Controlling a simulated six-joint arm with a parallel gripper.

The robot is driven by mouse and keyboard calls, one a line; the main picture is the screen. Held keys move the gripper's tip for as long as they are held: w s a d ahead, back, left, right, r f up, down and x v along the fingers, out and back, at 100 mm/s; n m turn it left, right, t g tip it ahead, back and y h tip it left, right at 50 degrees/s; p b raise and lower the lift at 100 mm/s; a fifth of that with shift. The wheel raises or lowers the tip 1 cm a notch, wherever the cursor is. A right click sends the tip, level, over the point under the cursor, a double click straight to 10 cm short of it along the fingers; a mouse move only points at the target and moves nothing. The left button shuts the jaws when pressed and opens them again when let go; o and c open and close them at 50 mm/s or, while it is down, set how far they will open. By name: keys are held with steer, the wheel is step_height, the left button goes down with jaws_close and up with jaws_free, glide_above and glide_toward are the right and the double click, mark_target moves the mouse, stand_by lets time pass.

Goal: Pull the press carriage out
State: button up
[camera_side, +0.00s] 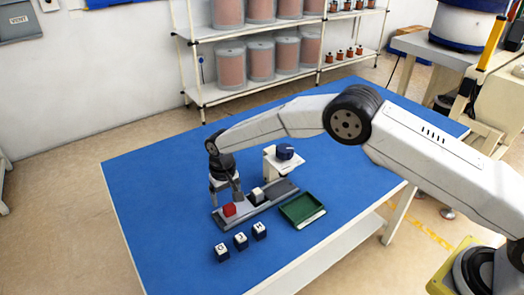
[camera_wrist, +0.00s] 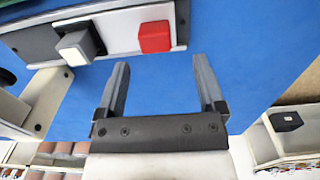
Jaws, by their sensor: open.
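The press carriage appears to be the pale strip with a red block (camera_side: 229,209) at one end, lying in a grey rail base (camera_side: 281,189) on the blue table. The red block also shows in the wrist view (camera_wrist: 155,38). A dark block with a white top (camera_side: 257,195) sits farther along the strip, beside the white press stand with its dark blue knob (camera_side: 284,152); this block also shows in the wrist view (camera_wrist: 78,46). My gripper (camera_side: 237,199) points down close to the red block. In the wrist view its fingers (camera_wrist: 161,66) are apart and empty, with the red block just beyond their tips.
A green tray (camera_side: 290,216) lies to the right of the rail. Several small dark cubes with marked white tops (camera_side: 240,240) stand in a row in front. The blue table (camera_side: 165,200) is clear to the left. Shelves with spools (camera_side: 275,28) stand behind.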

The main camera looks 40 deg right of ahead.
steer(key=shift+r, duration=1.05)
steer(key=shift+s+d+r, duration=0.1)
steer(key=shift+d+r, duration=0.2)
steer(key=shift+r, duration=0.1)
steer(key=s+d+r+t, duration=0.1)
steer(key=s+d+r, duration=0.8)
steer(key=d, duration=0.3)
steer(key=s+d+r, duration=0.1)
steer(key=s+d, duration=0.3)
steer(key=s, duration=0.5)
steer(key=s+d+r+t, duration=0.1)
steer(key=s+d, duration=0.3)
steer(key=s, duration=0.6)
steer(key=shift+r+t, duration=0.25)
steer(key=shift+t, duration=0.05)
